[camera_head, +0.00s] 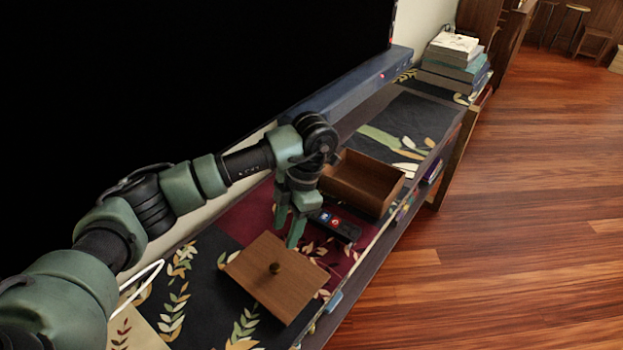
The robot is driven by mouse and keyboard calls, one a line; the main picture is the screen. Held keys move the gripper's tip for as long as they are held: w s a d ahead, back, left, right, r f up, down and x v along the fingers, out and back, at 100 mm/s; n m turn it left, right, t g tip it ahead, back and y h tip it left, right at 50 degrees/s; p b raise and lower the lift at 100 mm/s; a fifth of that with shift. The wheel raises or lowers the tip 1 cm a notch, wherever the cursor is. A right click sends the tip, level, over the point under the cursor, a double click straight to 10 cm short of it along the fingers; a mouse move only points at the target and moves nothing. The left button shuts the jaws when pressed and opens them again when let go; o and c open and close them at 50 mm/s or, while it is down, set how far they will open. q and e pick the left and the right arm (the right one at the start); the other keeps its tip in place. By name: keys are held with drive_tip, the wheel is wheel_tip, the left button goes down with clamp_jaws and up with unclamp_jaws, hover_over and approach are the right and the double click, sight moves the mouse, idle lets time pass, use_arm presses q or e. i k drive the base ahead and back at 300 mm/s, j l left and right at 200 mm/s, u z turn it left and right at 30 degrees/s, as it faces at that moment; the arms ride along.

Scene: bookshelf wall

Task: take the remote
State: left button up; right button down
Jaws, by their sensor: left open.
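A dark remote (338,226) with a few coloured buttons lies on the leaf-patterned runner of the low cabinet, just in front of an open wooden box. My left gripper (287,230) points down with its green fingers open, just left of the remote. Part of the remote's left end is close to or behind the fingers; I cannot tell if they touch. Nothing shows between the fingers. My right gripper does not show.
The open wooden box (361,182) stands behind the remote. A blue soundbar (350,87) runs along the back under a large black screen (180,70). Stacked books (455,62) stand at the far end.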

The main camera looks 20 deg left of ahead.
sight(341, 232)
drive_tip(key=k+l, duration=0.65)
drive_tip(key=k, duration=0.25)
